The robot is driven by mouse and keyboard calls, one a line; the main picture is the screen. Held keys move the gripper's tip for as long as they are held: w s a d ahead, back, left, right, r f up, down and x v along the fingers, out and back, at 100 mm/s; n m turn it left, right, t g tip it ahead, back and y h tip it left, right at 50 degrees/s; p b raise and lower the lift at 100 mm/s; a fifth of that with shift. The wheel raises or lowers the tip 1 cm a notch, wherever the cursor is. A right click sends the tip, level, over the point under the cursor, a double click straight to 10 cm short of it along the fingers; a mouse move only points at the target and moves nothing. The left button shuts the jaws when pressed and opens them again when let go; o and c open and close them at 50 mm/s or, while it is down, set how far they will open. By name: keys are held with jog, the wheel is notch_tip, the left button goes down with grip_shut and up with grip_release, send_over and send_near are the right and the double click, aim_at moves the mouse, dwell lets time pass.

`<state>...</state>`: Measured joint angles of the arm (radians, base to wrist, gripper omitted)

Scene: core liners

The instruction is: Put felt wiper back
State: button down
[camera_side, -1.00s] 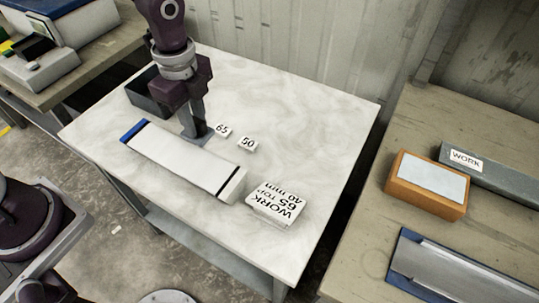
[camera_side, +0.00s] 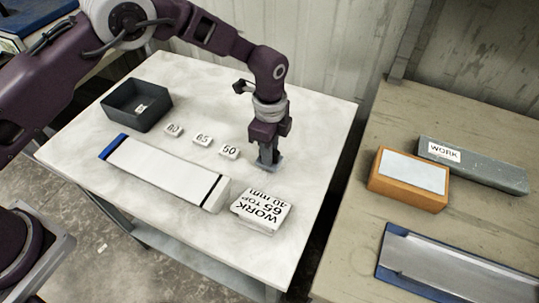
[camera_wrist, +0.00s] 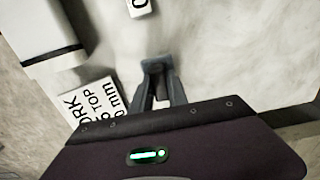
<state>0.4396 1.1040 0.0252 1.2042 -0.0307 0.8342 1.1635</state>
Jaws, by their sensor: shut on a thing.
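My gripper (camera_side: 268,163) is shut on a small flat grey piece, probably the felt wiper. The piece is mostly hidden by the fingers in the side view. In the wrist view, a grey pad (camera_wrist: 154,64) shows at the tips of my gripper (camera_wrist: 158,82). It is low over the white table, right of the "50" tag (camera_side: 230,151) and behind the "WORK 65 TOP 40 mm" block (camera_side: 262,211). I cannot tell whether it touches the table. A long white liner (camera_side: 165,172) with a blue left end and a dark band near its right end lies to the left.
A dark open bin (camera_side: 120,117) with a small tag inside stands at the back left. Tags "65" (camera_side: 202,140) and "60" (camera_side: 174,130) lie in a row. The right bench holds an orange box (camera_side: 385,190), a grey bar (camera_side: 490,173) and a blue tray (camera_side: 384,268).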

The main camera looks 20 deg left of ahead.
jog(key=shift+f, duration=0.9)
jog(key=shift+f, duration=0.15)
jog(key=c, duration=1.3)
grip_release()
notch_tip(320, 180, up, 12)
jog(key=shift+r, duration=0.2)
jog(key=shift+r, duration=0.1)
